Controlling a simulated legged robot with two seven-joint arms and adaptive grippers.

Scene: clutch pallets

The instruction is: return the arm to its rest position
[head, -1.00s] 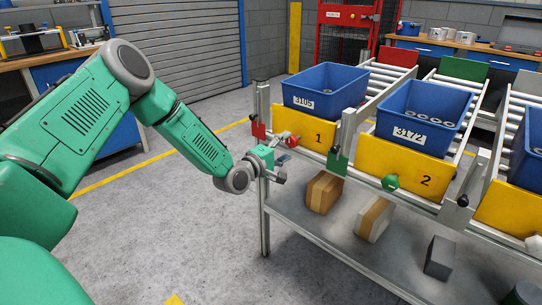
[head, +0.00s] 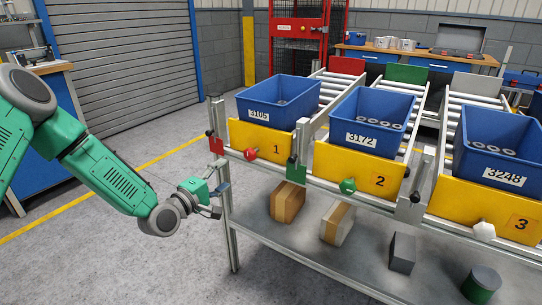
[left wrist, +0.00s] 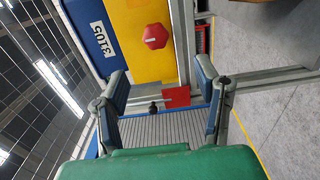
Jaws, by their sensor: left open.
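My left arm comes in from the left in the head view, green with grey joints. Its gripper (head: 219,198) is open, with nothing between the fingers. It is just left of the rack's front left post, below the red knob (head: 250,154) of lane 1. In the left wrist view the open gripper (left wrist: 166,92) has its two blue-grey fingers wide apart. Beyond them show the red knob (left wrist: 155,36), a red plate (left wrist: 176,97) and part of the blue bin labelled 3105 (left wrist: 95,35). My right gripper is not in view.
A roller rack holds blue bins 3105 (head: 277,103), 3172 (head: 371,119) and 3248 (head: 503,149) behind yellow panels. Its lower shelf (head: 300,248) carries wooden blocks (head: 287,202), a grey block (head: 402,253) and a green cylinder (head: 482,284). The floor (head: 110,270) at the lower left is clear.

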